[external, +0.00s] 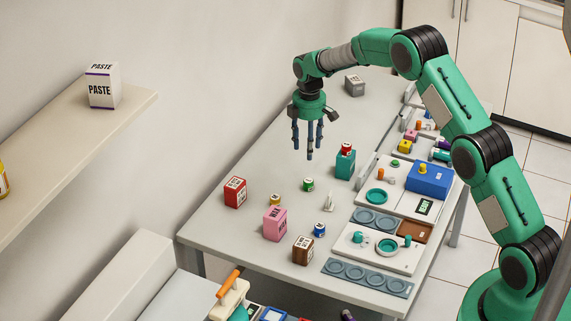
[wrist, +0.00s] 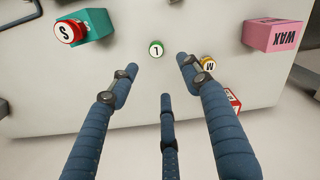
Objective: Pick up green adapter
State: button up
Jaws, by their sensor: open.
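The green adapter, a small short cylinder with a white top marked L (external: 308,184), stands upright on the table between the yellow and red cylinders. In the wrist view it (wrist: 156,48) shows beyond the fingertips, roughly in line with the gap between the two outer fingers. My gripper (external: 308,148) has three blue fingers, spread open and pointing down. It hangs above the table near the adapter, apart from it and empty. It also shows in the wrist view (wrist: 158,74).
A red-capped cylinder marked S (wrist: 68,32) stands on a teal block (external: 345,168). A yellow cylinder (external: 275,199), red box (external: 235,192), pink WAX box (external: 275,224), blue cylinder (external: 320,229) and brown box (external: 303,250) stand around. Trays (external: 408,259) line the right side.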

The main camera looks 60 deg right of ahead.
jog(key=shift+d+f, duration=0.4)
jog(key=shift+f, duration=0.25)
jog(key=shift+f, duration=0.15)
send_over(308, 180)
jog(key=shift+s+a+f, duration=0.1)
jog(key=shift+f, duration=4.1)
jog(key=shift+f, duration=0.1)
jog(key=shift+f, duration=2.5)
grip_shut()
